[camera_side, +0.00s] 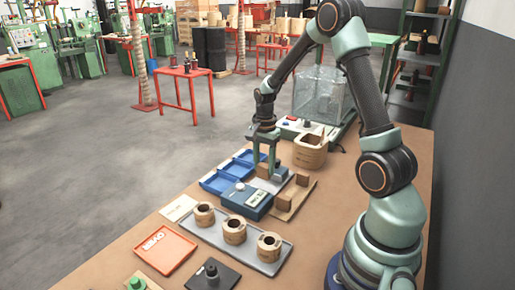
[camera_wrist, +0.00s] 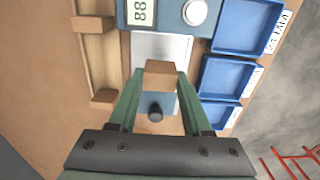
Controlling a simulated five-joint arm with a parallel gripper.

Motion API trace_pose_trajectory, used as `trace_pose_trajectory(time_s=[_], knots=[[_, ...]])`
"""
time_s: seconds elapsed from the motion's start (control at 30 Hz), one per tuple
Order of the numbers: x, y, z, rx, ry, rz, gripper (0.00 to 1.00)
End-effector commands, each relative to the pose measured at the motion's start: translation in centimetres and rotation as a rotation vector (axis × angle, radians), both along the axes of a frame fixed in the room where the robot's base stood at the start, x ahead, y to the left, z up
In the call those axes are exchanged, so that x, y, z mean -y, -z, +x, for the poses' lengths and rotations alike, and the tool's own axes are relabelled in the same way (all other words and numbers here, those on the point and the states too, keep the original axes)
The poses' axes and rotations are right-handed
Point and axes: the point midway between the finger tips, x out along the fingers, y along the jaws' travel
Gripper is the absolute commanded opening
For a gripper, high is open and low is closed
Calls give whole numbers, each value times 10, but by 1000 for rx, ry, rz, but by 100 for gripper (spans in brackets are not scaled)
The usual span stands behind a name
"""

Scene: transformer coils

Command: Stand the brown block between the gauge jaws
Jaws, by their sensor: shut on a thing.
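The brown block (camera_wrist: 160,73) is between the two green fingertips of my gripper (camera_wrist: 161,80) in the wrist view. In the side view my gripper (camera_side: 264,163) points down and the block (camera_side: 263,171) shows at its tips. The gauge (camera_side: 246,201) is a blue box with a small display and a pale metal plate (camera_side: 270,184). In the wrist view the block is over the gauge's pale plate (camera_wrist: 160,46), with a dark round knob (camera_wrist: 155,114) behind it. I cannot tell whether the block touches the plate, and the gauge jaws are not clearly visible.
A wooden rail (camera_wrist: 97,52) with brown end pieces lies beside the gauge. Blue trays (camera_side: 222,180) lie on its other side. A grey tray (camera_side: 225,246) with coils, an orange tray (camera_side: 163,250) and a wooden tub (camera_side: 310,152) stand on the bench.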

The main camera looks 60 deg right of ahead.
Motion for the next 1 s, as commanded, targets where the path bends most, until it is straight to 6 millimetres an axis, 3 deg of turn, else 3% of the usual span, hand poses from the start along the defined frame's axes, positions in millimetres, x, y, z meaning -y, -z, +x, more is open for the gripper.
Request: trace_pose_trajectory(time_s=[0.57,1.0], knots=[[0,1,0,0,0,0,0],[0,13,0,-1,0,0,0]])
